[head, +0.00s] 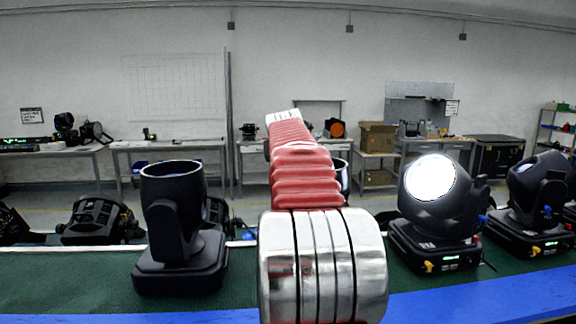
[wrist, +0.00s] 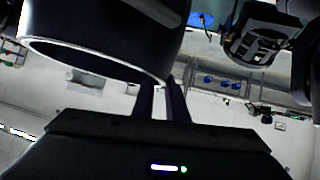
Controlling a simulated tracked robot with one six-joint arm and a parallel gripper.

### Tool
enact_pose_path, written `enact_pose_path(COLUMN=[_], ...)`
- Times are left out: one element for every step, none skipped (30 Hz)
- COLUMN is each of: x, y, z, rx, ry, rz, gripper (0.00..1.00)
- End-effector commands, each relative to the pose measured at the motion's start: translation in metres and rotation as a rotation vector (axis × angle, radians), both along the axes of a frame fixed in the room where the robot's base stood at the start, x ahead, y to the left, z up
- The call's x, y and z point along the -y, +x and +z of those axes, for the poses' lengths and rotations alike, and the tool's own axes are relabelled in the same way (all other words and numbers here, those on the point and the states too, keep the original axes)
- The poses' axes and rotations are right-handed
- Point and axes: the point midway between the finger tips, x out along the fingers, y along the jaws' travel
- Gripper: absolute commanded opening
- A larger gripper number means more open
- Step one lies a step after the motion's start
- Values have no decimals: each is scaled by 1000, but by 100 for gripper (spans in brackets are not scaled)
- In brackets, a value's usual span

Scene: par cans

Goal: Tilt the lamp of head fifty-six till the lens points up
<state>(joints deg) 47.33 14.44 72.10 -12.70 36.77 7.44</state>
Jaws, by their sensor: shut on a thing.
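In the wrist view a dark lamp barrel (wrist: 110,38) with a pale rim fills the upper left. My gripper (wrist: 164,84) is shut on this lamp at the rim; the exact contact is dark and partly hidden. In the head view my arm covers the gripper and most of a moving head (head: 344,178), with only a dark curved edge showing to the right of my arm. This seems to be the held lamp. No number fifty-six is readable, and its lens direction cannot be told.
On the green bench, a head on the left (head: 180,225) has its barrel upright. On the right, a head has a lit white lens (head: 431,178) facing me, and another dark head (head: 540,195) stands beyond it. A blue strip (head: 480,300) runs along the front edge.

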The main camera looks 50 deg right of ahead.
Motion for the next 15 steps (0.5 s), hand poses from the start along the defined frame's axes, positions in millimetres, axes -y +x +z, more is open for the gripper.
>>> enact_pose_path(x=[2, 2, 2, 2, 2, 2, 1, 1, 1, 1, 1, 0, 0, 0, 0], y=[-3, -3, -3, -3, -3, -2, -2, -2, -2, -1, -1, -1, -1, -1, -1], z=[1, 1, 1, 1, 1, 0, 0, 0, 0, 0, 0, 0, 0, 0, -1], rx=[-5, -6, -6, -6, -6, -5, -5, -5, -4, -4, -4, -4, -4, -3, -3], ry=[-6, -5, -5, -5, -5, -3, -3, -3, -2, -2, -1, -1, -1, 0, 0], rz=[-3, -3, -3, -2, -2, -2, -2, -1, -2, -1, -1, 0, 0, -1, 0], gripper=[0, 0, 0, 15, 17, 20, 22, 24, 27, 29, 30, 30, 30, 30, 30])
